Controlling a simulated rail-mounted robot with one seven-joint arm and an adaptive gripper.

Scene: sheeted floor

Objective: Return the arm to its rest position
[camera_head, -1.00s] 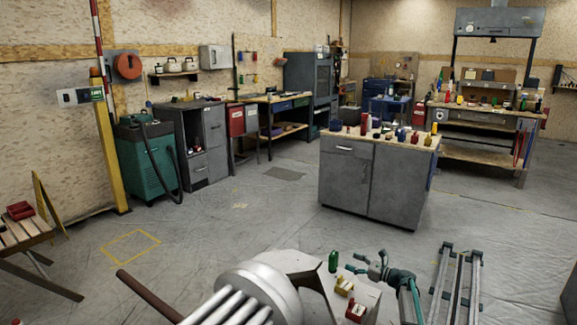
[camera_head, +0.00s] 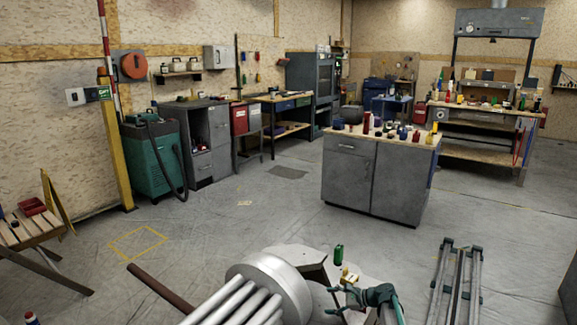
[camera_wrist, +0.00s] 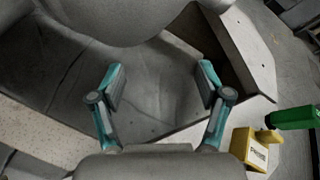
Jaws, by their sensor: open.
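My gripper (camera_head: 337,300) is at the bottom of the head view, its teal fingers pointing left, over a grey surface close to my body. The wrist view shows the gripper (camera_wrist: 161,73) from behind. Its two teal fingers with grey pads are wide apart, with nothing between them. A green cylinder (camera_head: 339,254) and a yellow block (camera_head: 349,275) lie just beyond the gripper in the head view. In the wrist view the green cylinder (camera_wrist: 296,118) and the yellow block (camera_wrist: 249,149) are right of the fingers, not touching them.
A grey cabinet (camera_head: 347,184) with small items on top stands ahead. A wooden slatted bench (camera_head: 26,230) is at the left. A metal rail frame (camera_head: 456,285) lies to the gripper's right. The middle floor (camera_head: 225,235) is clear.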

